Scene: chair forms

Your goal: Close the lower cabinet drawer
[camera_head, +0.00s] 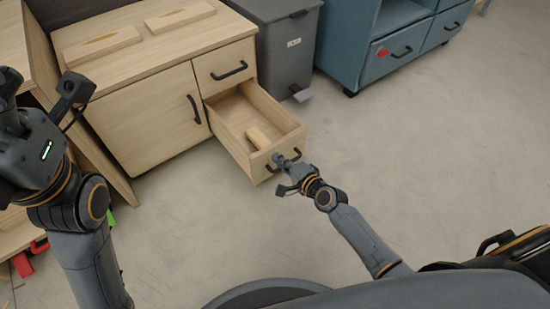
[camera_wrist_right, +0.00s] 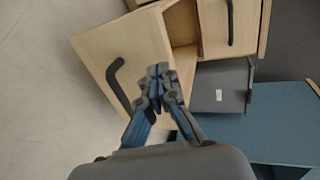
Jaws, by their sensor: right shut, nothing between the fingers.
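The drawer above (camera_head: 224,68) and the cabinet door (camera_head: 150,118) are shut. A grey bin (camera_head: 287,45) stands right of the cabinet, with its pedal (camera_head: 303,95) near the floor. A blue cabinet (camera_head: 400,45) is farther right. The floor (camera_head: 400,140) right of the drawer is clear.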

